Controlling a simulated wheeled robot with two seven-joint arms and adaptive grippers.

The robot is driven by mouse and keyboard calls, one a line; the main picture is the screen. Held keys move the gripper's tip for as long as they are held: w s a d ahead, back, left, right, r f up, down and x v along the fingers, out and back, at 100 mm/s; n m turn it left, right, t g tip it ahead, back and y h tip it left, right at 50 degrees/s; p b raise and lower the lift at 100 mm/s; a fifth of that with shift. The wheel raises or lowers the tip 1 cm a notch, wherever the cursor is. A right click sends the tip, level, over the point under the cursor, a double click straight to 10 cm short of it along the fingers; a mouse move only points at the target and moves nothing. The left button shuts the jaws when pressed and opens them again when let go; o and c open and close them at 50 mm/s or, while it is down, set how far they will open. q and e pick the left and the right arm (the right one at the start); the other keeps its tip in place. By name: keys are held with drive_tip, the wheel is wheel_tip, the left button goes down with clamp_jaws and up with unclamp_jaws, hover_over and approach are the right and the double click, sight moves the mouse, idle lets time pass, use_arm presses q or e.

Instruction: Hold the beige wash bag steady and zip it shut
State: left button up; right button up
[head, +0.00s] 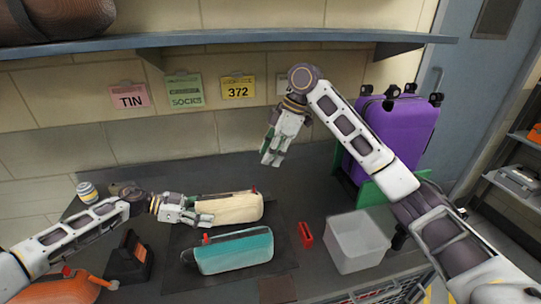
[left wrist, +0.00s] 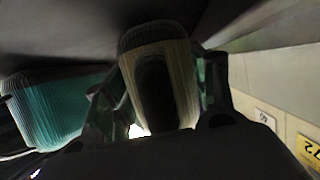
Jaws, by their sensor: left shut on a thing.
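The beige wash bag (head: 236,207) lies on the dark mat at the middle of the bench. A small red tab (head: 254,190) shows at its right end; I cannot tell how far the zip is open. My left gripper (head: 208,217) is shut on the bag's left end. In the left wrist view the bag's end (left wrist: 158,50) stands between the two fingers, with a dark patch on it. My right gripper (head: 271,160) is raised above and behind the bag, apart from it and empty. Its finger gap is too small to judge.
A teal bag (head: 235,252) with a red tab lies just in front, also in the left wrist view (left wrist: 60,105). A red object (head: 305,235) and a grey bin (head: 357,243) stand right. A purple suitcase (head: 395,135) is back right. A shelf (head: 220,38) overhangs the bench.

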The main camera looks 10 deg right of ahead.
use_arm(q)
drive_tip(key=shift+f, duration=0.1)
drive_tip(key=o, duration=1.4)
drive_tip(key=shift+a, duration=0.15)
drive_tip(key=shift+v, duration=5.95)
wheel_tip(320, 180, up, 21)
drive_tip(key=p, duration=2.1)
drive_tip(key=shift+r+p, duration=0.55)
